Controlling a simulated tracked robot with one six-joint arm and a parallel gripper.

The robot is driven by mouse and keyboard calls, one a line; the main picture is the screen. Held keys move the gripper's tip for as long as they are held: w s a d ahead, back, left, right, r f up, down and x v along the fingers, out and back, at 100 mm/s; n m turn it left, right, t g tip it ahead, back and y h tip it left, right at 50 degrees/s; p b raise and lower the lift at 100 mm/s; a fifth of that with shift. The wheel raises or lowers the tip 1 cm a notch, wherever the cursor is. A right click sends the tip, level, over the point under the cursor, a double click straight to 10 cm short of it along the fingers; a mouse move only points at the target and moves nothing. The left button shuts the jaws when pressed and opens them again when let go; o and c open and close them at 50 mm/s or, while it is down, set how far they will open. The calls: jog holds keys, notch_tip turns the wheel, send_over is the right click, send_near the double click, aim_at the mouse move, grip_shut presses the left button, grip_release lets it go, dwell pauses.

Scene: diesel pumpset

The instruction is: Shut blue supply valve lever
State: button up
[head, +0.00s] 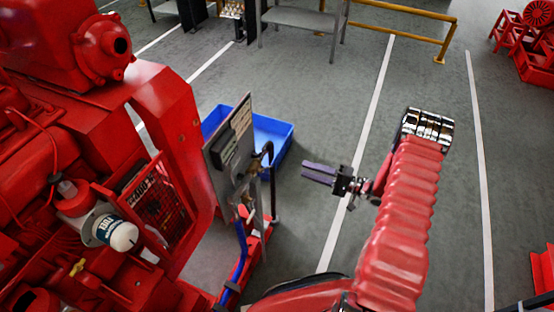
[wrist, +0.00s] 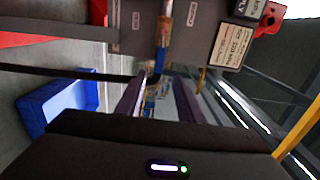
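A grey panel (head: 230,145) stands upright beside the red engine, with brass fittings (head: 247,193) on its right side and a blue hose or pipe (head: 240,252) below them. In the wrist view the panel (wrist: 202,25) is at the top, turned on its side. A brass fitting (wrist: 163,32) with a blue part (wrist: 158,66) stands out before it; I cannot tell surely whether this blue part is the supply lever. My gripper (head: 304,172) is to the right of the panel, apart from it, its fingers pointing at it. In the wrist view my gripper (wrist: 158,92) is open with nothing gripped.
A blue bin (head: 275,138) is on the floor behind the panel. A black curved pipe (head: 270,175) rises between panel and gripper. The red engine (head: 60,120) fills the left. A yellow rail (head: 410,10) is far back.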

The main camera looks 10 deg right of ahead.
aim_at(276, 159)
jog(key=shift+f, duration=0.1)
dwell(0.3)
jog(key=x, duration=1.3)
jog(key=shift+w+a, duration=0.25)
jog(key=shift+a, duration=0.05)
jog(key=shift+c, duration=0.7)
grip_shut()
jog(key=shift+d+f, duration=0.1)
jog(key=shift+d, duration=0.1)
